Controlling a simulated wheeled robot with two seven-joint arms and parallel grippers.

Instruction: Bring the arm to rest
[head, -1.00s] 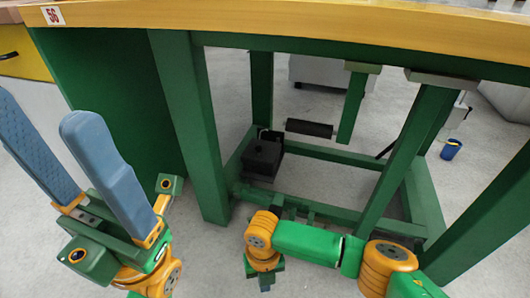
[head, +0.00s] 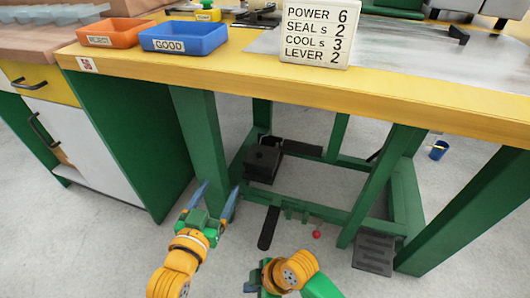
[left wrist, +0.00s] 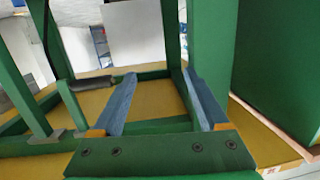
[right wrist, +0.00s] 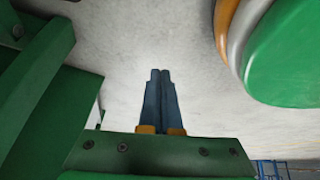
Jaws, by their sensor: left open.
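My left gripper (head: 217,194) is open and empty, in front of the bench's left leg in the head view. In the left wrist view its two blue fingers (left wrist: 160,82) stand wide apart with bench frame showing behind them. My right arm is at the bottom middle of the head view, below the bench, and its fingers are hard to see there. In the right wrist view the right gripper (right wrist: 160,74) has its blue fingers together with nothing visible between them, over the grey floor.
A green bench with a yellow edge (head: 330,78) stands ahead. It carries an orange bin (head: 110,33), a blue bin (head: 184,38) and a sign (head: 316,33). Under it are a black box (head: 262,164), a pedal (head: 374,254) and a small red ball (head: 317,234). A cabinet (head: 85,135) stands left.

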